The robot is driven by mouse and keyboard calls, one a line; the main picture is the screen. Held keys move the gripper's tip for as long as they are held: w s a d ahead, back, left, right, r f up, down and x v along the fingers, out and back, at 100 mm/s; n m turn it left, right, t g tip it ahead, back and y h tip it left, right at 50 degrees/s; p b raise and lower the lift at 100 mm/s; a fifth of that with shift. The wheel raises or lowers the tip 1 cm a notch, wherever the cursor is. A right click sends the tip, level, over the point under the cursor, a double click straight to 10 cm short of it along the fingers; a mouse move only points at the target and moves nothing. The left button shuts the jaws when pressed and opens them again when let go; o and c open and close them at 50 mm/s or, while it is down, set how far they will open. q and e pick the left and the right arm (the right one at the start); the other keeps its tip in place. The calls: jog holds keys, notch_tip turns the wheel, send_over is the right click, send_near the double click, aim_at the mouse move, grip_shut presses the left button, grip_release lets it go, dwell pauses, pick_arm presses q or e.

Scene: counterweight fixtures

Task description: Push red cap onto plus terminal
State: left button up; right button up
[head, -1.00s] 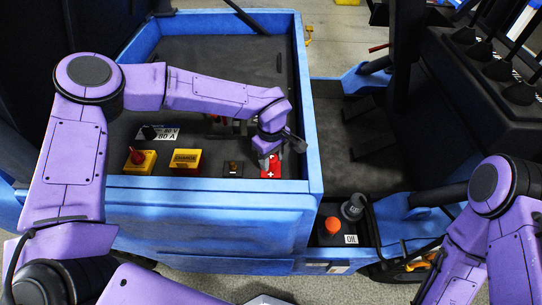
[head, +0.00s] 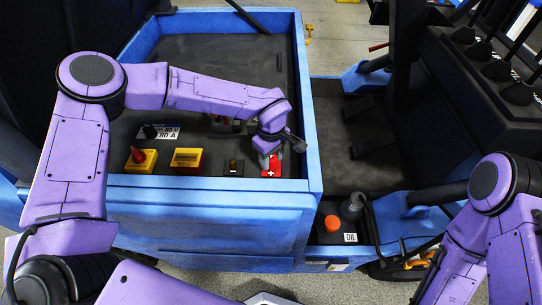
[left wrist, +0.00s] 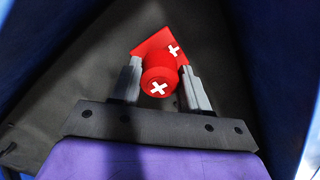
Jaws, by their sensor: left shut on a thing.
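My left gripper (head: 270,157) is over the right front corner of the blue-walled battery bay, pointing down. In the left wrist view its two grey fingers (left wrist: 164,78) are shut on the red cap (left wrist: 159,82), a round cap with a white plus on its end. Behind the cap is a red plate (left wrist: 150,42) with another white plus. This plate also shows in the head view (head: 271,173), just in front of the fingers. The plus terminal itself is hidden behind cap and fingers; I cannot tell whether the cap touches it. My right gripper is out of view.
Left along the bay are a small black block (head: 233,168), a yellow-and-red box (head: 187,159) and a red-knobbed yellow switch (head: 140,158). The blue front wall (head: 200,184) runs close before them. An orange cap (head: 332,223) is outside the bay, lower right.

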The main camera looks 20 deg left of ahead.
pick_arm(q)
jog(key=shift+f+b, duration=0.4)
jog(key=shift+f, duration=0.5)
jog(key=o, duration=0.8)
notch_tip(320, 180, up, 9)
jog(key=shift+r+b, duration=0.2)
jog(key=shift+b, duration=0.7)
jog(key=shift+r, duration=0.6)
